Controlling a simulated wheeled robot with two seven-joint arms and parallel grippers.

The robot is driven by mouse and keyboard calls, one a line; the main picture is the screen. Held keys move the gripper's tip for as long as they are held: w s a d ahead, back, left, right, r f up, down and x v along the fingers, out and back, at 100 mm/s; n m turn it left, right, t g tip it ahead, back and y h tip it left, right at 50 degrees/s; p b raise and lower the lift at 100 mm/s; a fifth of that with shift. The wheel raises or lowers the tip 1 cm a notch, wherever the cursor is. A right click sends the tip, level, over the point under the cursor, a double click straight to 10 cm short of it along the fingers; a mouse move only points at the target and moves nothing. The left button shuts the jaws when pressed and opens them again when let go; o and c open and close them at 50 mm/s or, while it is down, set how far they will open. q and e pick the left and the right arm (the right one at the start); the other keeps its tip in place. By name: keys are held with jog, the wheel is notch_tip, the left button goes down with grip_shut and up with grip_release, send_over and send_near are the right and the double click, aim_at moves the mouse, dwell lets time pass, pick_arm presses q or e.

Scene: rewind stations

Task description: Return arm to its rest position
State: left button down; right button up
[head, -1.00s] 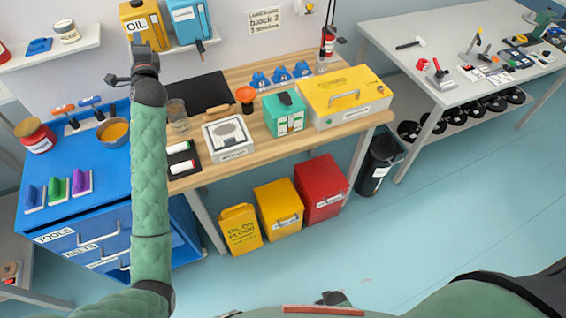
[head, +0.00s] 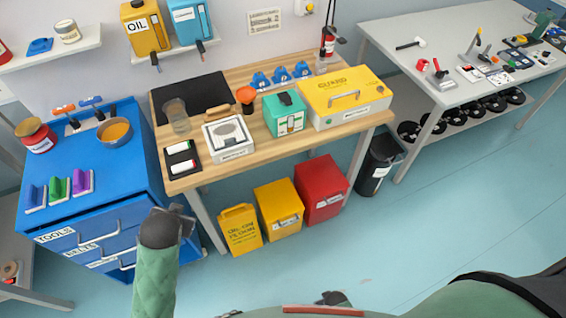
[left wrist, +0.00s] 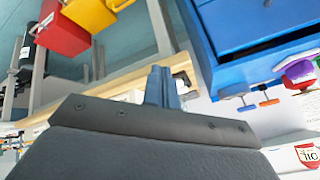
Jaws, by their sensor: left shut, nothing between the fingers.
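My left arm, in a green quilted sleeve, comes up from the bottom edge in the head view. Its dark left gripper (head: 176,208) is low, in front of the blue drawer cabinet (head: 88,212) and the workbench, and looks clear of both. In the left wrist view the fingers (left wrist: 162,86) are together with nothing between them. The yellow oil dispenser (head: 146,28) and the light blue dispenser (head: 188,20) hang on the wall, away from the gripper.
The wooden workbench (head: 240,78) carries a yellow case (head: 345,100), a teal box (head: 284,113) and a glass jar (head: 178,117). Yellow and red bins (head: 322,190) stand beneath it, with a black bin (head: 378,165) at right. The floor in front is open.

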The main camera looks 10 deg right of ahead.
pick_arm(q)
jog(key=s+d+f+n+g+h, duration=0.1)
jog(key=s+d+g, duration=0.1)
jog(key=s, duration=0.5)
jog(key=s+d+f+n+g+h, duration=0.1)
jog(key=s+n+g, duration=0.1)
jog(key=s, duration=0.5)
jog(key=s+f+b+x, duration=0.1)
jog(key=s+b+x, duration=0.2)
jog(key=x, duration=1.2)
jog(key=s+f+b+x, duration=0.1)
jog(key=s+b+x, duration=0.15)
jog(key=x, duration=1.25)
jog(key=s+f+b, duration=0.2)
jog(key=s+f, duration=0.2)
jog(key=f, duration=0.9)
jog(key=s+f+g+b, duration=0.1)
jog(key=s+f, duration=0.3)
jog(key=f, duration=1)
jog(key=shift+d+f+m+b, duration=0.2)
jog(key=shift+f+m+b, duration=0.1)
jog(key=shift+b, duration=0.55)
pick_arm(e)
notch_tip(320, 180, down, 7)
jog(key=shift+w+a, duration=0.4)
jog(key=shift+w, duration=0.05)
pick_arm(q)
jog(key=shift+s, duration=0.1)
pick_arm(e)
jog(key=shift+w+r, duration=0.1)
